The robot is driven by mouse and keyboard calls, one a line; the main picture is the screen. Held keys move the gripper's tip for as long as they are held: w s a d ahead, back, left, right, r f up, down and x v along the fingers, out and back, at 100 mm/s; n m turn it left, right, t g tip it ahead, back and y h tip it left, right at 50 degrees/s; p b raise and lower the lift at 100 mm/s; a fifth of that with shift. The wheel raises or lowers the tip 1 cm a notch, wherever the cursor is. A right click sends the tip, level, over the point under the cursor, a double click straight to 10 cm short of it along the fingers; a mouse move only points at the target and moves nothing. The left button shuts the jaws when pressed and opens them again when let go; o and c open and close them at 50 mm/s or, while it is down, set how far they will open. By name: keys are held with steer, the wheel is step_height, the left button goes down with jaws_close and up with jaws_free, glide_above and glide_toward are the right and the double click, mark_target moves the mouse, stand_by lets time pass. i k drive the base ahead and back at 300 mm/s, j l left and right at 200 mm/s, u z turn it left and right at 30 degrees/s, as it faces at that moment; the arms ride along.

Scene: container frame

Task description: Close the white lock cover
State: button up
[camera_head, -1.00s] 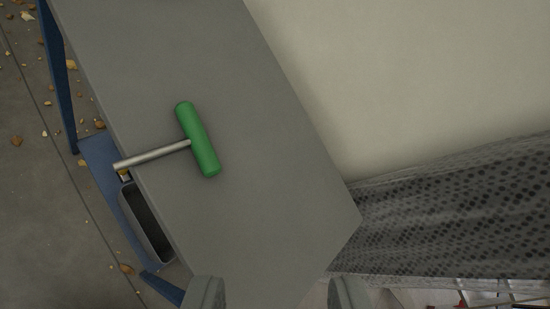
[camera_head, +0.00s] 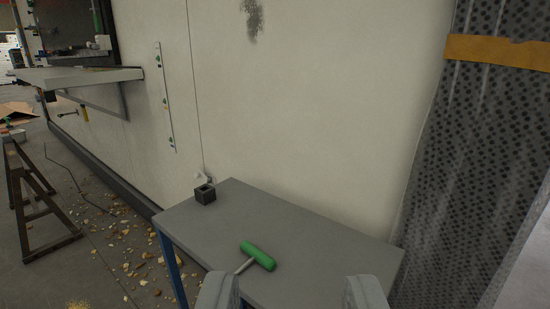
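A small whitish piece (camera_head: 199,176) sits low on the cream wall, just behind the table's far left corner. It may be the white lock cover, but it is too small to tell its shape or whether it is open. My gripper (camera_head: 290,292) shows at the bottom edge, its two grey fingers wide apart with nothing between them. It is on the near side of the table, well short of the whitish piece.
A small dark open box (camera_head: 205,194) stands on the table's far left corner. A dotted grey curtain (camera_head: 450,150) with an orange strap hangs at right. A shelf (camera_head: 85,76) juts from the wall at upper left, above a wooden trestle (camera_head: 35,195) and leaf-strewn floor.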

mark_target(199, 174)
steer(key=i+j+u, duration=0.1)
steer(key=i+j, duration=0.15)
steer(key=j, duration=0.3)
steer(key=i+j, duration=0.3)
steer(key=j, duration=0.25)
steer(key=i+j+u, duration=0.15)
steer(key=j, duration=0.4)
steer(key=i+j, duration=0.4)
steer(key=i+j+u, duration=0.15)
steer(key=i+j, duration=0.15)
steer(key=j, duration=0.3)
steer(key=i+j, duration=0.3)
steer(key=j, duration=0.15)
steer(key=j+u, duration=0.05)
